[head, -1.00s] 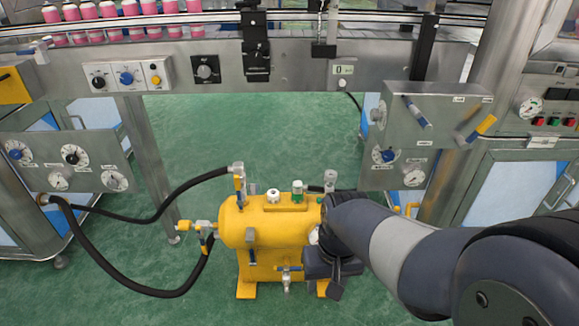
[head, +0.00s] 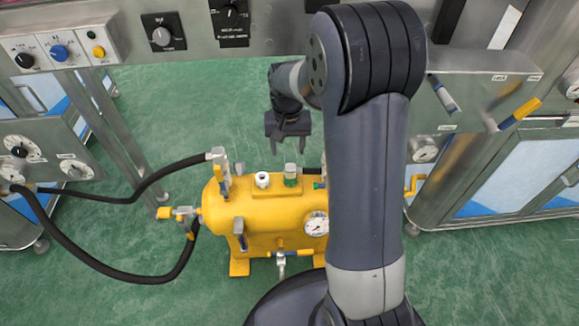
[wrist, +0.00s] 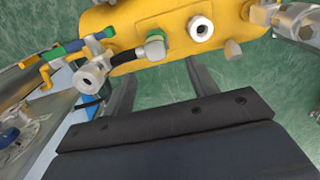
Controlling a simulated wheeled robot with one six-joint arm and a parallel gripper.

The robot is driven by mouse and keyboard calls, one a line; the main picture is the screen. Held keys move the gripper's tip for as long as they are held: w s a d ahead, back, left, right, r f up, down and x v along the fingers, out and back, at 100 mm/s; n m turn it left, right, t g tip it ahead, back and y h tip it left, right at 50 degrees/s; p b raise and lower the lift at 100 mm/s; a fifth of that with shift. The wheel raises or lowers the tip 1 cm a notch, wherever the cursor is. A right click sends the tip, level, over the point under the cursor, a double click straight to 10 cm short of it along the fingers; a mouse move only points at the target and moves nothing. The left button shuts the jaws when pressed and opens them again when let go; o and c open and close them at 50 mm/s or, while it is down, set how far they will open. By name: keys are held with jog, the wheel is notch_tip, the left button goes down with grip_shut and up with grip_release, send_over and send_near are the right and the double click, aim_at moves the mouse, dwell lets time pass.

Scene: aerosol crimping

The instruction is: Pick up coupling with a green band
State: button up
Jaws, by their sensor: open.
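The coupling with a green band (head: 291,175) stands upright on top of the yellow tank (head: 262,212), right of a white-topped port. In the wrist view the grey-topped coupling (wrist: 155,47) is beside the end of a short black hose; whether they join I cannot tell. My gripper (head: 288,152) points down with its fingers apart, behind the tank in the head view. In the wrist view my open gripper (wrist: 160,76) has nothing between its fingers, and the coupling shows beyond the fingertips. My arm hides the right end of the tank in the head view.
The white-topped port (head: 262,180) is close to the coupling. A valve with a blue handle (head: 222,178) and a long black hose (head: 150,185) are at the left. A pressure gauge (head: 316,224) is on the tank's front. Green floor is clear behind the tank.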

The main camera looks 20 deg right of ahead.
aim_at(291, 167)
notch_tip(291, 167, down, 4)
jog(key=shift+f+b, duration=0.15)
jog(key=shift+b, duration=0.5)
jog(key=shift+s+d+f+b, duration=0.1)
jog(key=shift+d+f+b, duration=0.1)
jog(key=shift+f+b, duration=0.85)
jog(key=shift+d+f+b, duration=0.15)
jog(key=shift+f+b, duration=0.2)
jog(key=shift+f, duration=1.25)
grip_shut()
